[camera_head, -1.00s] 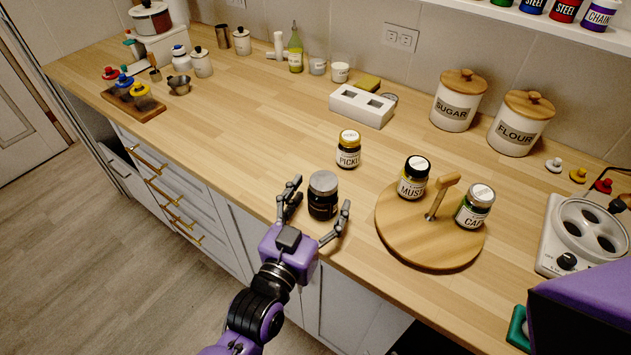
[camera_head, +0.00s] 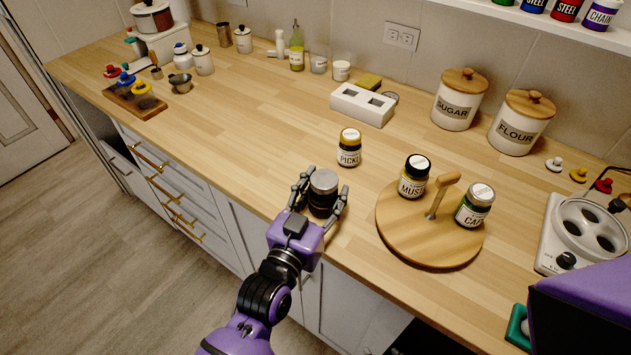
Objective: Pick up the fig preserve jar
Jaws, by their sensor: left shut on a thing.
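A dark jar with a greyish lid (camera_head: 323,182) stands upright on the wooden counter near its front edge. Its label does not show clearly, so I cannot read whether it says fig preserve. My left gripper (camera_head: 320,199) has its fingers on both sides of this jar and is shut on it. The gripper hides the jar's lower part. My right gripper is not in view.
A pickle jar (camera_head: 349,149) stands just behind. A round wooden tray (camera_head: 420,243) on the right holds a mustard jar (camera_head: 414,176) and a caper jar (camera_head: 475,206). A white block with square holes (camera_head: 362,105) sits farther back.

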